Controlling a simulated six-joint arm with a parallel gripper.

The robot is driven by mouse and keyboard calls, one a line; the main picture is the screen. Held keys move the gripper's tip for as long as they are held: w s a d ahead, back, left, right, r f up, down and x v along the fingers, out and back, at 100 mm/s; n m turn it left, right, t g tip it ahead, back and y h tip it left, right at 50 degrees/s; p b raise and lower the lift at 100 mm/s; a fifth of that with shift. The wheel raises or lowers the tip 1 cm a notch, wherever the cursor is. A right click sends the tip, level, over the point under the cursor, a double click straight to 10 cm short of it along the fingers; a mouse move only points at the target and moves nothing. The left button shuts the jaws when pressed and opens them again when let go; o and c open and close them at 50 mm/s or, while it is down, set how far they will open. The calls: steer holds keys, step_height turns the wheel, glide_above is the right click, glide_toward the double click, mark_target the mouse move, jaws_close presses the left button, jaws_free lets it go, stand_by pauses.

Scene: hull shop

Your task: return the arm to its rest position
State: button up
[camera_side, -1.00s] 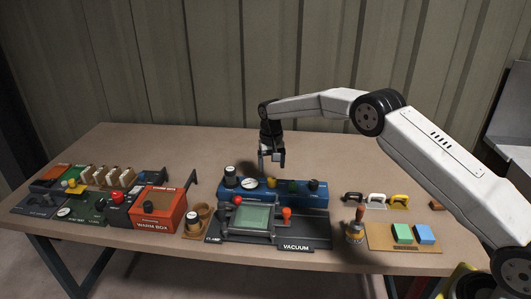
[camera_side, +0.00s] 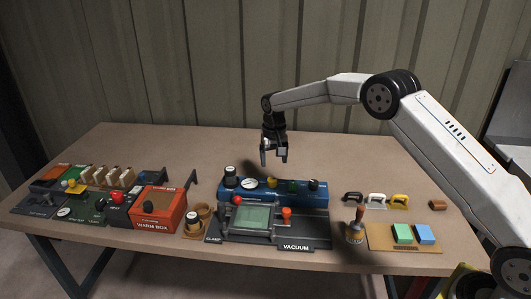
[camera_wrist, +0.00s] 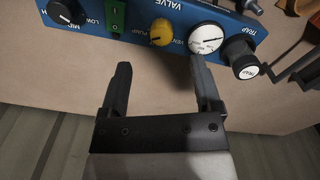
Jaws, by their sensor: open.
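My gripper (camera_side: 274,157) hangs from my arm above the bench, behind the blue vacuum unit, with its fingers pointing down. In the wrist view my gripper (camera_wrist: 159,80) is open, and nothing is between its two fingers. The blue unit (camera_side: 262,198) stands below and in front of it. In the wrist view the blue unit (camera_wrist: 128,22) shows knobs, a green switch, a yellow knob and a white gauge beyond the fingertips. The gripper appears apart from the unit.
The clamp and vacuum station (camera_side: 318,232) lies in front of the blue unit. An orange warm box (camera_side: 155,222) stands left. A wooden-handled tool (camera_side: 355,232), a board with sponges (camera_side: 376,238) and several small handles (camera_side: 376,198) are right. The bench (camera_side: 170,150) behind is clear.

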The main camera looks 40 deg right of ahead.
steer(key=s+a+r+n+t, duration=0.1)
steer(key=s+a+n, duration=0.1)
steer(key=s, duration=1.4)
steer(key=s+a+r+n+t, duration=0.1)
steer(key=s+n, duration=0.1)
steer(key=s, duration=1.4)
steer(key=shift+s+a+r, duration=0.15)
steer(key=shift+a+r, duration=0.15)
steer(key=shift+a, duration=0.05)
